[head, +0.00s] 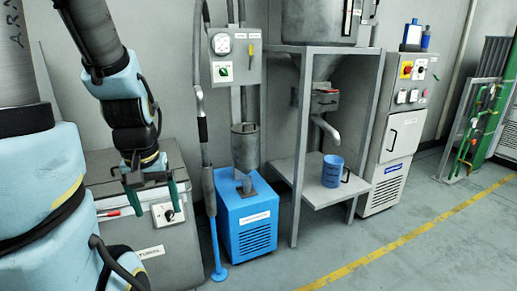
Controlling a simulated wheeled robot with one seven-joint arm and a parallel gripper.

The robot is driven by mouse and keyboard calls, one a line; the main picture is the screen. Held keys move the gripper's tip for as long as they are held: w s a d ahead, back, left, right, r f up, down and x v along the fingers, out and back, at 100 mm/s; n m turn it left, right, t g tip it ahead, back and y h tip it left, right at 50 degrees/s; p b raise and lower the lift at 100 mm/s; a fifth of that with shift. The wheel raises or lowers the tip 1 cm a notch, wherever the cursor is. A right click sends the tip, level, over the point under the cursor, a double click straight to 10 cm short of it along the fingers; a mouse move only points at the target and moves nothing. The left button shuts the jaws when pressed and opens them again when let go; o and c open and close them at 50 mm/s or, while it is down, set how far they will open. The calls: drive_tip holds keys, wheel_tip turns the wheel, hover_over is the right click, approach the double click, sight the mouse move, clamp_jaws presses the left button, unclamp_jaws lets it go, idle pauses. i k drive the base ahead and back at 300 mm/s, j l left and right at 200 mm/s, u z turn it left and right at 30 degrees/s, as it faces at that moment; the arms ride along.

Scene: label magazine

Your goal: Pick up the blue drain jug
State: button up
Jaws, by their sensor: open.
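The blue drain jug (331,171) stands upright on the grey shelf (310,187) of a metal frame, right of the picture's middle. Its dark handle is on its right side. A bent grey spout (324,127) hangs above it, apart from it. My gripper (155,200) is at the left, in front of a grey cabinet. Its two green-tipped fingers point down and stand apart, with nothing between them. It is well to the left of the jug and not touching it.
A blue box unit (247,222) and a hose with a blue foot (217,272) stand between my gripper and the jug. A frame post (301,150) rises left of the jug. A control cabinet (395,140) stands to its right. The floor in front is clear.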

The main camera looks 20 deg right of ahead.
sight(333, 166)
drive_tip(key=l+u, duration=0.5)
drive_tip(key=l, duration=4)
drive_tip(key=i+l, duration=0.15)
drive_tip(key=l, duration=0.15)
drive_tip(key=i+l, duration=0.15)
drive_tip(key=l, duration=0.2)
drive_tip(key=i+l+u, duration=0.1)
drive_tip(key=l, duration=0.2)
